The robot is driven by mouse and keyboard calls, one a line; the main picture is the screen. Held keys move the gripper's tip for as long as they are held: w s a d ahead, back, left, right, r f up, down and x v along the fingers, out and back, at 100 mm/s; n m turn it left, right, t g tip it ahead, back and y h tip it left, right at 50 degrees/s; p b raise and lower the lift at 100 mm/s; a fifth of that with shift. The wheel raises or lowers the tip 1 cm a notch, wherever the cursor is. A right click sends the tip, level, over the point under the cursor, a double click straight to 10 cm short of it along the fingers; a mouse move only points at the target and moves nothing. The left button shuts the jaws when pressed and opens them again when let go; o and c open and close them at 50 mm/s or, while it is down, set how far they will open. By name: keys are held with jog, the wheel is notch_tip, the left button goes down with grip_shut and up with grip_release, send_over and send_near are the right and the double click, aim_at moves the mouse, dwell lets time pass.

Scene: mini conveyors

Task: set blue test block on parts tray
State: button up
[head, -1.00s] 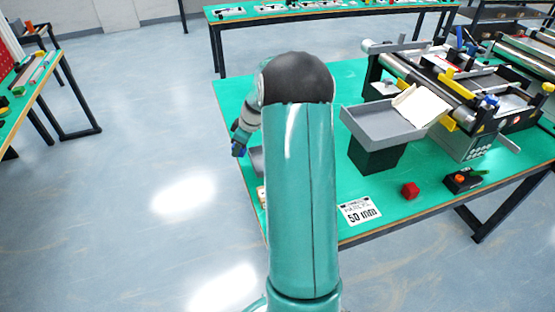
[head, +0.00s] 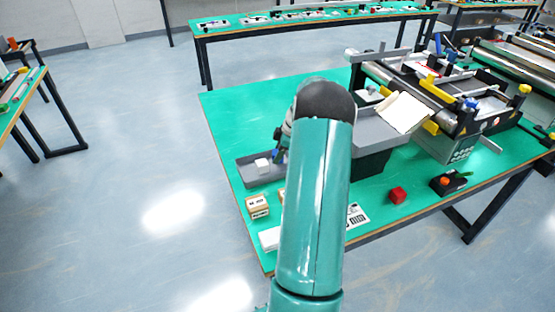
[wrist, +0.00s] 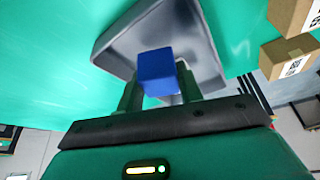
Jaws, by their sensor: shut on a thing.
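The blue test block (wrist: 157,68) sits between the two fingers of my gripper (wrist: 158,84), which is shut on it. In the wrist view the grey parts tray (wrist: 208,48) lies beyond the block, and the block covers part of its floor. My gripper (head: 277,156) is at the tray's right end in that view, partly hidden by my arm. I cannot tell the exact gap between block and tray.
Small cardboard boxes (head: 257,207) stand just in front of the tray. A red block (head: 397,195) and a black holder (head: 447,184) are at the right front. A mini conveyor (head: 440,95) fills the back right. The table's back left is clear.

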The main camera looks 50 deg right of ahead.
jog(key=shift+f, duration=1.3)
jog(key=shift+w+f, duration=0.1)
jog(key=shift+f, duration=0.05)
jog(key=o, duration=1.1)
